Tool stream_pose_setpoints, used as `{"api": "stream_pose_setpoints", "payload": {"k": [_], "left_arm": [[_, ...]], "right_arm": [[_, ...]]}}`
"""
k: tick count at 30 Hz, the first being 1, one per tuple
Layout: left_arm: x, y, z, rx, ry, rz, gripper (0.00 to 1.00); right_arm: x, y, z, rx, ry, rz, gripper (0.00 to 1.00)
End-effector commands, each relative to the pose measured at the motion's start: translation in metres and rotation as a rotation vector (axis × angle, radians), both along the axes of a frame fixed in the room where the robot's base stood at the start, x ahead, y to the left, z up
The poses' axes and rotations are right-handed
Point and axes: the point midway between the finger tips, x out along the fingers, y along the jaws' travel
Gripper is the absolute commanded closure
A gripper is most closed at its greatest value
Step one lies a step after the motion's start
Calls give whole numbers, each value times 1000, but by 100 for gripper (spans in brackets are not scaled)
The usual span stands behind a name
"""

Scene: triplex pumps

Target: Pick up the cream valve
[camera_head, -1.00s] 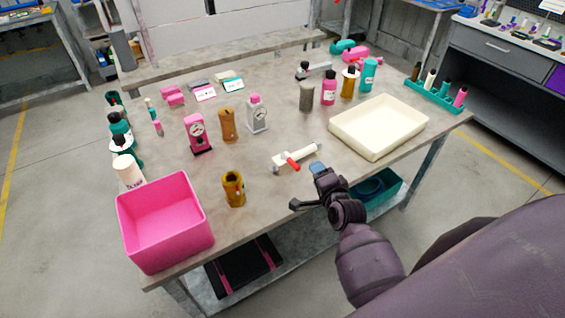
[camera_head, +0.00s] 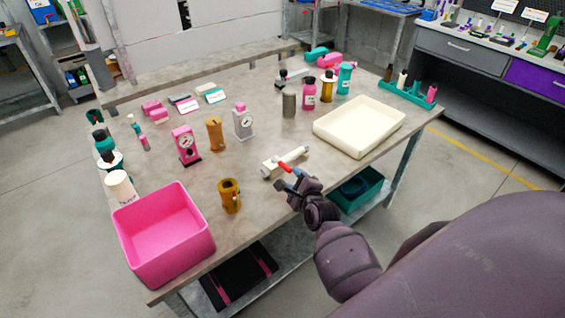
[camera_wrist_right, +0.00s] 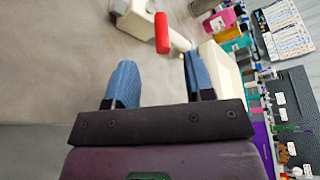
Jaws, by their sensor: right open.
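The cream valve (camera_head: 299,154) lies on the tabletop near its front edge, with a red handle pointing towards my right gripper (camera_head: 291,183). The right gripper is open, just in front of the valve, and partly overlaps the handle's near side in the head view. In the right wrist view, the blue fingers of the right gripper (camera_wrist_right: 160,75) are apart with nothing between them. The cream valve (camera_wrist_right: 136,20) and its red handle are beyond the fingertips, at the top, partly cut off. My left gripper is not in view.
A cream tray (camera_head: 397,128) stands right of the valve and a pink bin (camera_head: 165,262) at the table's front left. A brass-coloured part (camera_head: 230,196) stands left of the valve. Pink and grey gauge parts and several bottles stand behind. The tabletop around the valve is clear.

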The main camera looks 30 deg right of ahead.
Motion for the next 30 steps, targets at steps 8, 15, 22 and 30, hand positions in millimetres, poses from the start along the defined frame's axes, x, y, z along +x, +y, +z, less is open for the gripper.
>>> {"api": "stream_pose_setpoints", "payload": {"k": [8, 15, 22, 30], "left_arm": [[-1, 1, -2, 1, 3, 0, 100], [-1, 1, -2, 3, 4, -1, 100], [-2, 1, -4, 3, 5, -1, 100], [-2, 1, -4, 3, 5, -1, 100]], "right_arm": [[21, -4, -5, -2, 0, -1, 52], [49, -8, -6, -3, 0, 0, 52], [68, -12, -12, -2, 1, -1, 52], [70, -12, -12, -2, 1, 0, 52]]}}
